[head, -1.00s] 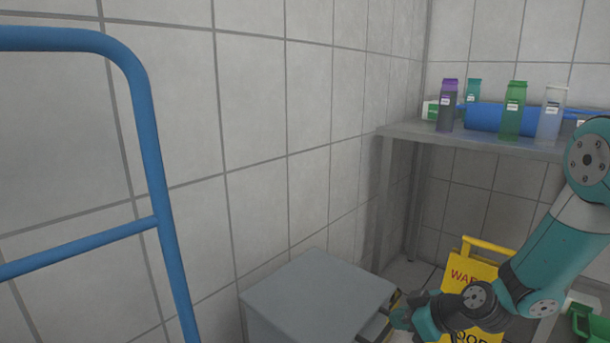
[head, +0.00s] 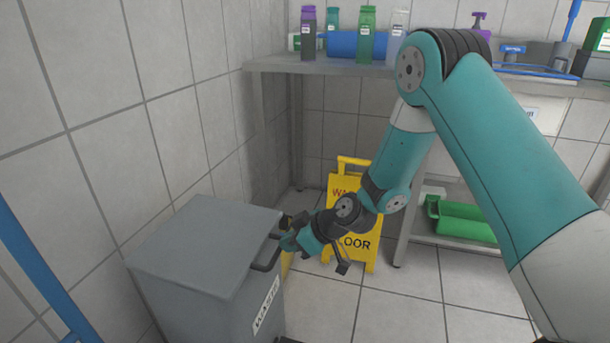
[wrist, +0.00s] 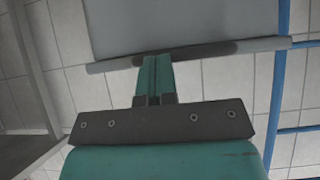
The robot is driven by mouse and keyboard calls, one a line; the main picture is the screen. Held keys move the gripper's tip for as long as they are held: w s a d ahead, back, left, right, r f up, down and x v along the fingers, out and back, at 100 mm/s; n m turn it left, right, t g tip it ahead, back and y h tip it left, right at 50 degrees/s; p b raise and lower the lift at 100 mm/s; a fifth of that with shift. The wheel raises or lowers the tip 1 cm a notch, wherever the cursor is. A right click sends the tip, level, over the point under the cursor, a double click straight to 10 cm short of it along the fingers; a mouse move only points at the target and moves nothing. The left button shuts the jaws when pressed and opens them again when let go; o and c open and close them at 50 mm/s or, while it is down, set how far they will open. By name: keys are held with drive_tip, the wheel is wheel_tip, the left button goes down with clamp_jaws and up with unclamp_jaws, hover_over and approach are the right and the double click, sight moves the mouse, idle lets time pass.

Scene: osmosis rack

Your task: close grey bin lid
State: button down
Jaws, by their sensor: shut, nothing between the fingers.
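The grey bin (head: 265,314) stands at the lower left in the head view, with a waste label on its front. Its grey lid (head: 205,240) lies flat across the top and looks closed. A dark handle (head: 266,259) sticks out at its right side. My gripper (head: 287,241) is beside the handle, just right of the lid's edge; whether it touches is unclear. In the wrist view my gripper (wrist: 155,65) is shut and empty, its tips overlapping a grey edge bar below a broad grey panel (wrist: 190,22), probably the bin.
A yellow warning sign (head: 350,215) stands behind my gripper. A metal shelf (head: 290,65) with bottles and a blue roll runs along the back. A blue rail (head: 35,265) is at the left. Tiled floor (head: 400,305) is clear at the lower right.

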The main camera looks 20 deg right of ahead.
drive_tip(key=p+v, duration=0.3)
drive_tip(key=v, duration=1.4)
drive_tip(key=shift+d, duration=0.2)
